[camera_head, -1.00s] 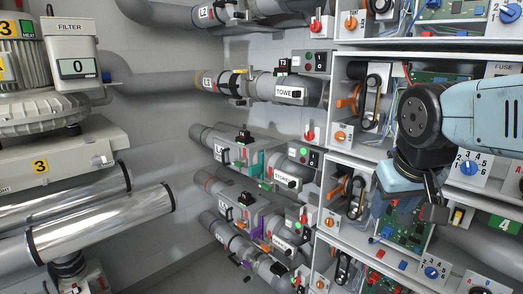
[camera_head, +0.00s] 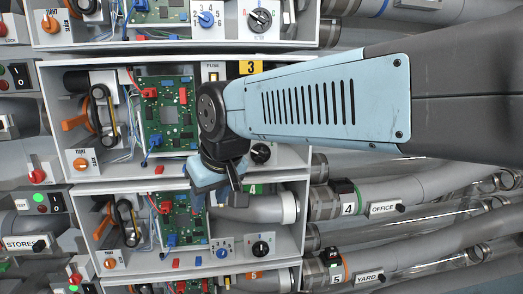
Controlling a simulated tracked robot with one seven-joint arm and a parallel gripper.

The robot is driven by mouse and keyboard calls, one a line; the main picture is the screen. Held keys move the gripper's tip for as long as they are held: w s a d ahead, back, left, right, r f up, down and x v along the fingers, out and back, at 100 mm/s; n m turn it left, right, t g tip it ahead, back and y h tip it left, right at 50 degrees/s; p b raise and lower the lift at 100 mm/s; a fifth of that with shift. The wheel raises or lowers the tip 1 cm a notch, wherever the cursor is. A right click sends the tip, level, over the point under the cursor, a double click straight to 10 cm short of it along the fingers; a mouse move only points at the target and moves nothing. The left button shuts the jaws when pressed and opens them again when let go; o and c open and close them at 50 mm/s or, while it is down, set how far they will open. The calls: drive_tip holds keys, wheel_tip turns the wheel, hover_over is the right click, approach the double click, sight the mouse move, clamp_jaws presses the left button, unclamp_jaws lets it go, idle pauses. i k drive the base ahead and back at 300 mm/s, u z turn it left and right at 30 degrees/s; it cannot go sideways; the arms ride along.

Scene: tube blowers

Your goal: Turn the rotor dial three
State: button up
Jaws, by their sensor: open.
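The box with the yellow 3 label (camera_head: 251,67) is in the upper middle of the head view. My arm reaches across it from the right. An orange TIGHT dial (camera_head: 80,163) sits at the box's lower left, and a black knob (camera_head: 261,153) sits right of my wrist. The blue numbered dial of this box is hidden behind my wrist. I cannot tell which of these is the rotor dial. My gripper (camera_head: 234,184) hangs by the box's lower edge, in front of the panel. It is open, and no thing shows in it.
A green circuit board (camera_head: 166,115) and an orange lever (camera_head: 75,122) stand in the open box. Below is another box with a blue dial (camera_head: 222,252) and a black knob (camera_head: 260,248). Pipes labelled OFFICE (camera_head: 384,209) and YARD (camera_head: 369,278) run at the right.

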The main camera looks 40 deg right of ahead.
sight(260, 153)
drive_tip(key=u, duration=0.85)
drive_tip(key=i, duration=0.15)
drive_tip(key=z, duration=3.4)
drive_tip(key=k, duration=1.25)
drive_tip(key=z, duration=0.05)
